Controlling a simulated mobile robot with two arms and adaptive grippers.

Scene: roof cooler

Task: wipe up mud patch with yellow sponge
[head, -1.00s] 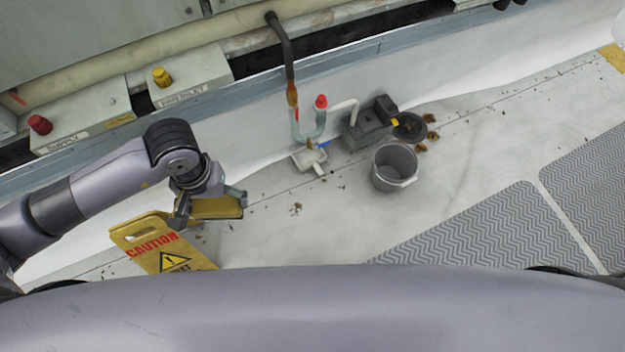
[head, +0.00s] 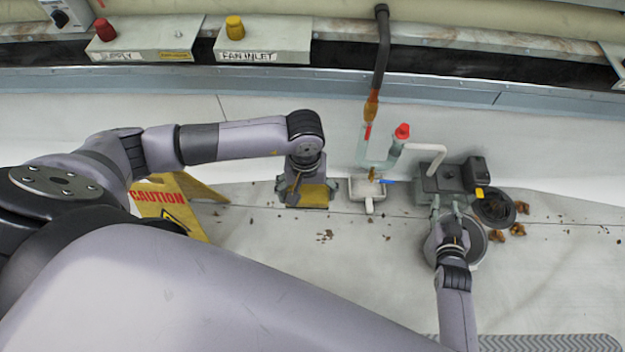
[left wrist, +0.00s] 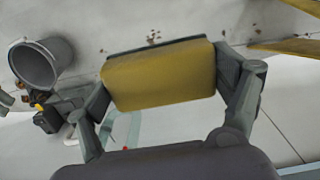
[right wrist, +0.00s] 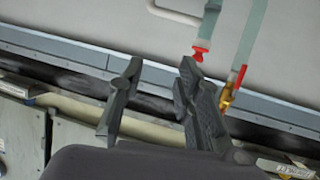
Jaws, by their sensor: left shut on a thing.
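The yellow sponge (left wrist: 160,76) has a dark layer along one edge. My left gripper (head: 307,192) is shut on it, with one finger at each end in the left wrist view. In the head view the sponge (head: 308,197) is above the pale floor, left of a small white tray. Small brown specks (head: 325,236) lie on the floor below the sponge. I cannot tell a distinct mud patch from these scattered bits.
The yellow caution sign (head: 168,207) stands left of the sponge. The grey bucket (head: 474,241), a dark pump (head: 450,177) and a round dark strainer (head: 494,208) with brown leaves are at right. The white tray (head: 367,190) sits under pipes. Floor in the lower middle is clear.

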